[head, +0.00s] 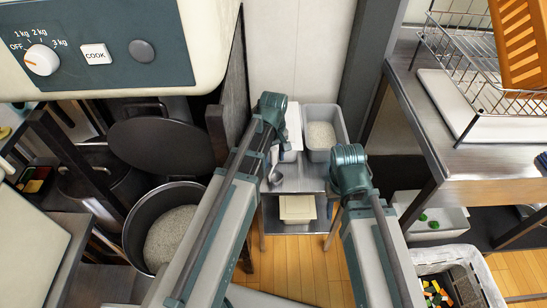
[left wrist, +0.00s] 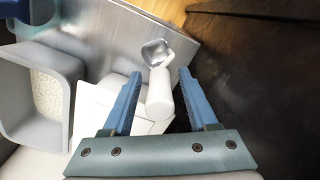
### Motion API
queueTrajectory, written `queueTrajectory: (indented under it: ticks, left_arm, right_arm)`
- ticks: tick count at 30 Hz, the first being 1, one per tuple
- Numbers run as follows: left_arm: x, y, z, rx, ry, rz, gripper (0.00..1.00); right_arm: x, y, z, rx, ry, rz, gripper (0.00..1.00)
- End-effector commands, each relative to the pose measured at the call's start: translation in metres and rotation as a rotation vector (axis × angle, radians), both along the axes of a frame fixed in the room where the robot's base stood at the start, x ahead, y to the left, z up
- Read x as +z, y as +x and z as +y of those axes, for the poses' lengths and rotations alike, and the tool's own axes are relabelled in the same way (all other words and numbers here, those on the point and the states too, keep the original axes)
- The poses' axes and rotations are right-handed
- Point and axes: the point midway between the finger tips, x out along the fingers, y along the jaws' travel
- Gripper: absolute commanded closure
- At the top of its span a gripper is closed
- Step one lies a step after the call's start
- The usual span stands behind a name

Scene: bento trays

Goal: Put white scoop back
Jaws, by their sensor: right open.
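The white scoop has a white handle (left wrist: 159,98) and a metal bowl (left wrist: 156,51) in the left wrist view. In the head view its metal bowl (head: 275,178) shows at the left edge of the steel stand. My left gripper (left wrist: 160,73) is open, its blue fingers on either side of the handle in the picture, with gaps on both sides. Whether the handle is at fingertip depth I cannot tell. My right arm shows in the head view, but its fingers are hidden.
A grey bin of rice (head: 343,128) stands on the steel stand (head: 303,181), beside a white container (head: 293,127). A dark pot of rice (head: 133,222) with a raised lid is at left. A steel table (head: 481,170) with a rack is at right.

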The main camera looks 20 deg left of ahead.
Motion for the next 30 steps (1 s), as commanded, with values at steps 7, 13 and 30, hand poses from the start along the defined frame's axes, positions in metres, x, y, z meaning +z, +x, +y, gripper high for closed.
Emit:
queueTrajectory:
  ticks: [7, 13, 30]
  left_arm:
    - [0.001, 0.0, 0.0, 0.0, 0.0, 0.0, 0.41]
    - [0.008, 0.0, 0.0, 0.0, 0.0, 0.0, 0.41]
    - [0.086, 0.0, 0.0, 0.0, 0.0, 0.0, 0.41]
  right_arm:
    - [0.0, 0.0, 0.0, 0.0, 0.0, 0.0, 0.5]
    - [0.008, 0.0, 0.0, 0.0, 0.0, 0.0, 0.5]
    - [0.087, 0.0, 0.0, -0.001, 0.0, 0.0, 0.5]
